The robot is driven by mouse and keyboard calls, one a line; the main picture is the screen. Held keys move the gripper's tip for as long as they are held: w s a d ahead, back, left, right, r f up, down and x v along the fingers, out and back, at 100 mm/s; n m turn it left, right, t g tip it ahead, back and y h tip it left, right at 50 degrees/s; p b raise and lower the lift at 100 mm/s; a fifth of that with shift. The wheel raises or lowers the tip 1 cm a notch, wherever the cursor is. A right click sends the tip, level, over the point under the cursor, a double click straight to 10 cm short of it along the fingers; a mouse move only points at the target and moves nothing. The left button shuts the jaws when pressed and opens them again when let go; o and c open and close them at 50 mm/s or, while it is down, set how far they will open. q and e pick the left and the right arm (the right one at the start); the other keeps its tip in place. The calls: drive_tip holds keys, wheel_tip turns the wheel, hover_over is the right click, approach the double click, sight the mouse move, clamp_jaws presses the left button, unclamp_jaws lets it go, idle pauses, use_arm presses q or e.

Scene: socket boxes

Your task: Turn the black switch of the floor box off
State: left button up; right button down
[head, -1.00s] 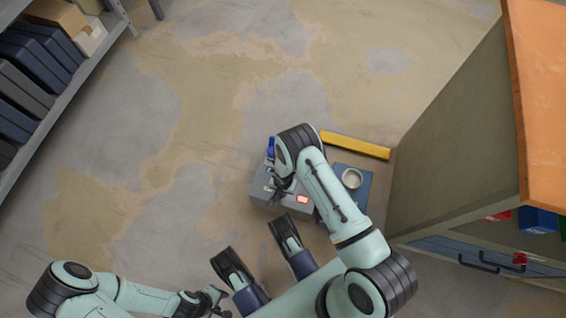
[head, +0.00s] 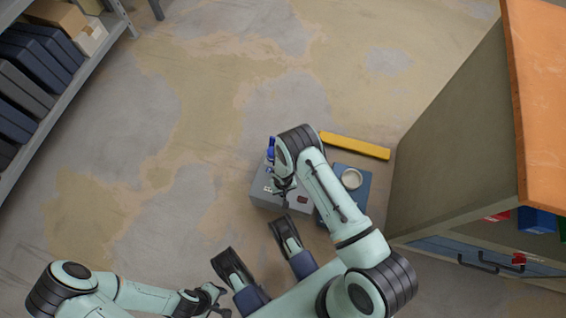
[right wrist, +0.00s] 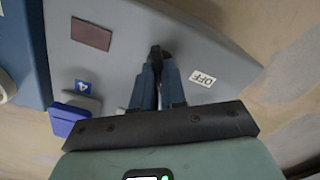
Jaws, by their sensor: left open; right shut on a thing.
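The grey floor box (head: 264,195) stands on the floor, partly hidden beneath my right arm. In the right wrist view its grey top (right wrist: 130,32) carries a dark red indicator window (right wrist: 91,33), an OFF label (right wrist: 203,78) and a blue switch or plug (right wrist: 70,118). My right gripper (right wrist: 156,62) is at the box top with its fingers shut on the black switch, which the fingertips largely hide. In the head view this gripper (head: 280,188) is over the box. My left gripper (head: 218,293) is open and empty at the bottom, away from the box.
A blue case (head: 360,198) with a round pale item (head: 351,178) lies right of the box. A yellow bar (head: 355,146) lies behind it. A cabinet with an orange top (head: 542,100) stands right; a loaded shelf (head: 75,85) stands left. Floor between is clear.

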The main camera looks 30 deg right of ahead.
drive_tip(key=n, duration=0.5)
drive_tip(key=shift+n, duration=0.3)
use_arm(q)
drive_tip(key=shift+s, duration=0.15)
use_arm(e)
drive_tip(key=n, duration=0.5)
drive_tip(key=shift+n, duration=0.4)
drive_tip(key=c, duration=1.2)
unclamp_jaws()
use_arm(q)
drive_tip(key=w+d+r+t+p, duration=0.1)
drive_tip(key=w+r+t+p, duration=0.2)
drive_tip(key=w+r, duration=0.3)
drive_tip(key=w+p, duration=0.1)
drive_tip(key=w, duration=0.2)
use_arm(e)
wheel_tip(320, 180, up, 13)
drive_tip(key=shift+r, duration=0.2)
